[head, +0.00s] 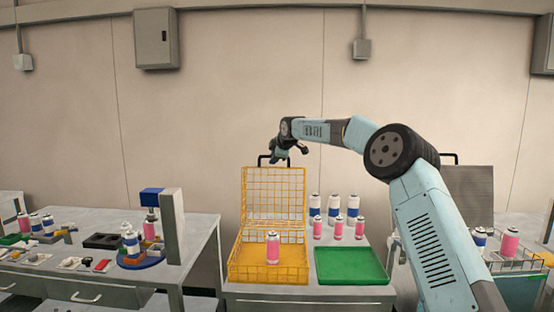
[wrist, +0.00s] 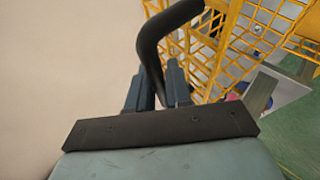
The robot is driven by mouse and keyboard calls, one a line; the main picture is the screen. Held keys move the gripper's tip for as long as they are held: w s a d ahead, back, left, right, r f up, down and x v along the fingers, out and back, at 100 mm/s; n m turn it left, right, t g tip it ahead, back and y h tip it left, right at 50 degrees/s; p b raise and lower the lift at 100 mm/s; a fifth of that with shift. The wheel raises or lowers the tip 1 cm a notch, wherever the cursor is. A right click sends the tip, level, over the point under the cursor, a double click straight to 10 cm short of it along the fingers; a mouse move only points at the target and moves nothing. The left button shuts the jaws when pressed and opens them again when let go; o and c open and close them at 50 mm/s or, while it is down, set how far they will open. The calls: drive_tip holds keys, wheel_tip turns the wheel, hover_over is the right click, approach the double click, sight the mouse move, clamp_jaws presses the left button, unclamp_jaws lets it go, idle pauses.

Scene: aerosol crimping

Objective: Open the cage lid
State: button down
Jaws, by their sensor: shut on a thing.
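The yellow wire cage (head: 240,272) stands on the middle table, with a pink can (head: 272,248) inside it. Its mesh lid (head: 275,192) stands upright at the back, so the cage is open. The lid's black handle (head: 263,160) is at the lid's top edge. My gripper (head: 281,152) is at this handle. In the wrist view, my gripper's fingers (wrist: 158,88) are shut on the dark curved handle (wrist: 150,50), and the yellow mesh lid (wrist: 225,40) shows beyond it.
A green tray (head: 350,265) sits right of the cage. Behind it stand several blue-and-white cans (head: 334,205) and pink cans (head: 338,230). The left bench (head: 190,245) carries a blue-topped press (head: 165,215). The wall is close behind the lid.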

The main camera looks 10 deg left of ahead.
drive_tip(key=c, duration=1.3)
unclamp_jaws()
drive_tip(key=shift+w+d+f, duration=0.1)
drive_tip(key=shift+d, duration=0.15)
drive_tip(key=shift+o, duration=0.9)
drive_tip(key=shift+a, duration=0.15)
drive_tip(key=v, duration=1.3)
drive_tip(key=shift+s+r, duration=0.25)
drive_tip(key=shift+s, duration=0.05)
